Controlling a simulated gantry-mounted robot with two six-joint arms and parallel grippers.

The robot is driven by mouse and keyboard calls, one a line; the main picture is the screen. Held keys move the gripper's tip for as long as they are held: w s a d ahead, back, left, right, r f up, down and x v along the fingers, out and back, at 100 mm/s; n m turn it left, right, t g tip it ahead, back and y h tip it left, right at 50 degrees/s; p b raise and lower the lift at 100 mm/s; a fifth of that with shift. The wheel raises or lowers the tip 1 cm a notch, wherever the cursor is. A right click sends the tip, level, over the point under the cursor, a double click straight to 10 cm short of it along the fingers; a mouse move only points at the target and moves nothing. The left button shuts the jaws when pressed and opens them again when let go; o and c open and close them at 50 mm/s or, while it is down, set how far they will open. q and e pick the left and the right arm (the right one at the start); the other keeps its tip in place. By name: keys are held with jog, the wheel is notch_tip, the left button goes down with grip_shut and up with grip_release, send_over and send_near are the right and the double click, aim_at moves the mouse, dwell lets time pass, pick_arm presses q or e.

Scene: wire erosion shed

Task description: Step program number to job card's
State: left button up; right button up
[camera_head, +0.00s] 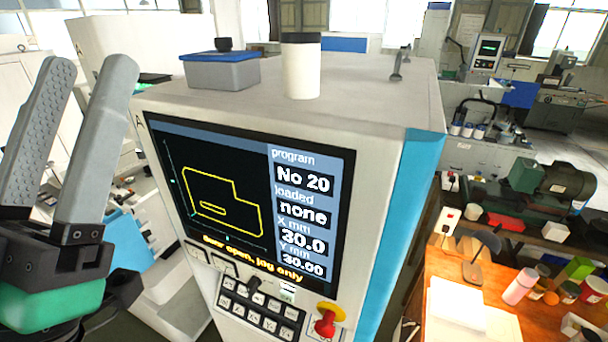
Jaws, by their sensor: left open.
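A machine control cabinet stands in the middle with a dark screen (245,205). The screen reads "program No 20", "loaded none", X mm 30.0 and Y mm 30.00. A yellow outline shows on it, with "door open, jog only" below. The key labels are too small to read. My left gripper (95,80) is open and empty at the left, apart from the cabinet. I cannot pick out a job card. My right gripper is not in view.
A blue-lidded grey box (220,72) and a white cylinder with a dark cap (301,70) stand on the cabinet top. A wooden bench (420,300) at the right holds white papers (470,310), a pink bottle (519,287), a lamp and several jars.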

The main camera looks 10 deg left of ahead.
pick_arm(q)
jog(key=shift+c, duration=0.2)
grip_shut()
dwell(0.3)
dwell(1.4)
